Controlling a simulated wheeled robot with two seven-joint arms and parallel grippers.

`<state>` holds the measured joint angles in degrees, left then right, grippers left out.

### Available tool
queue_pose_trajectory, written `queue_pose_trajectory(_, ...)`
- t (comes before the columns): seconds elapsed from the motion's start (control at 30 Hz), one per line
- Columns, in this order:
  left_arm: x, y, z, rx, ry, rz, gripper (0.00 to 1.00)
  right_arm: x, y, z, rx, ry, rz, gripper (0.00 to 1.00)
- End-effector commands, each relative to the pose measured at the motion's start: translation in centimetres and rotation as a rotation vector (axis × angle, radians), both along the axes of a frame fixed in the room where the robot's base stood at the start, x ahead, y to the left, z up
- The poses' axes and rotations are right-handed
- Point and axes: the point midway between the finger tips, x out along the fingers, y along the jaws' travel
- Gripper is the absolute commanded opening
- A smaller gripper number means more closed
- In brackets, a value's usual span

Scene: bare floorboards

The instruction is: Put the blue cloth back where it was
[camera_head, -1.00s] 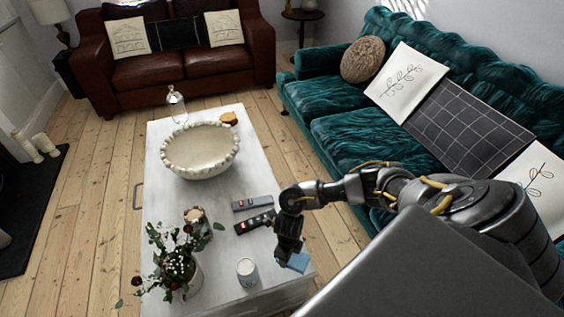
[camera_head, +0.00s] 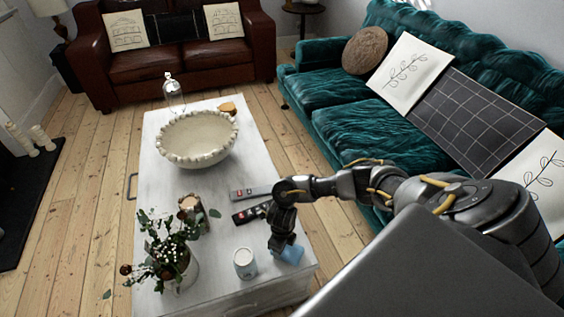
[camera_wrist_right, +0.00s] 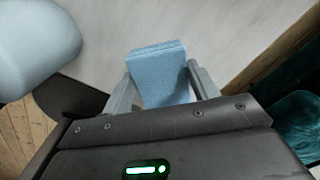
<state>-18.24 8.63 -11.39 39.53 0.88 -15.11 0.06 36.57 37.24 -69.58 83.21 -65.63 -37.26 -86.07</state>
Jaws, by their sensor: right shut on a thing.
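The blue cloth (camera_head: 291,253) is a small folded block at the right side of the white coffee table (camera_head: 205,264). My right gripper (camera_head: 282,248) is shut on it. In the right wrist view the cloth (camera_wrist_right: 160,72) sits between the two fingers (camera_wrist_right: 160,88) and sticks out beyond their tips. The pale table top shows beyond it. I cannot tell whether the cloth touches the table. My left gripper is not in view.
A white cup (camera_head: 245,264) stands just left of the cloth. Two remotes (camera_head: 252,212), a flower vase (camera_head: 178,262), a large beaded bowl (camera_head: 197,140) and a glass bell jar (camera_head: 174,92) are on the table. A teal sofa (camera_head: 365,135) stands to the right.

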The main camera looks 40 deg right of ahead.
Motion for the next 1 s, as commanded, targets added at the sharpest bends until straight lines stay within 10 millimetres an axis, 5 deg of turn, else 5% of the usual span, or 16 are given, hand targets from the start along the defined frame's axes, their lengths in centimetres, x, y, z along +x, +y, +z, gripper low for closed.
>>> queue_pose_trajectory(0.2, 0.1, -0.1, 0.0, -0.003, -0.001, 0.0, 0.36, 0.0, -0.1, 0.1, 0.0, 0.0, 0.0, 0.81)
queue_pose_trajectory(0.57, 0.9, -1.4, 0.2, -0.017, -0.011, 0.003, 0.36, 0.0, 0.0, 0.8, 0.0, -0.001, 0.002, 0.81)
queue_pose_trajectory(1.0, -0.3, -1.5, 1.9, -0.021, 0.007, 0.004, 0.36, 0.0, 0.0, 9.3, 0.0, -0.002, 0.003, 0.81)
